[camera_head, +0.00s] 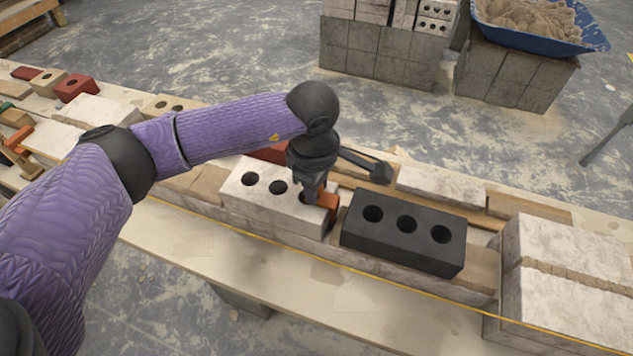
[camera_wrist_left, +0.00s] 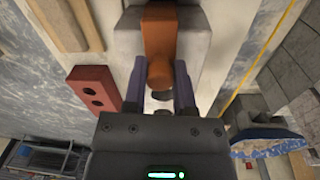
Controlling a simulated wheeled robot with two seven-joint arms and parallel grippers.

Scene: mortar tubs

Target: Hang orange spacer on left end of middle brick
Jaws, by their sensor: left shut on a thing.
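The orange spacer (camera_head: 328,203) is at the right end of the white three-hole brick (camera_head: 265,205), by the gap before the black three-hole brick (camera_head: 405,230). My left gripper (camera_head: 314,195) points down over that white end and is shut on the spacer. In the left wrist view the spacer (camera_wrist_left: 160,38) lies between the two fingers of the gripper (camera_wrist_left: 160,85). The gripper hides part of the spacer and the white brick's right hole. I cannot tell whether the spacer touches either brick. My right gripper is not in view.
A yellow string (camera_head: 245,234) runs along the front of the brick course. A large pale block (camera_head: 565,290) stands at right. A red brick (camera_head: 272,153) lies behind the gripper. A blue tub of sand (camera_head: 535,25) stands on grey blocks at the back.

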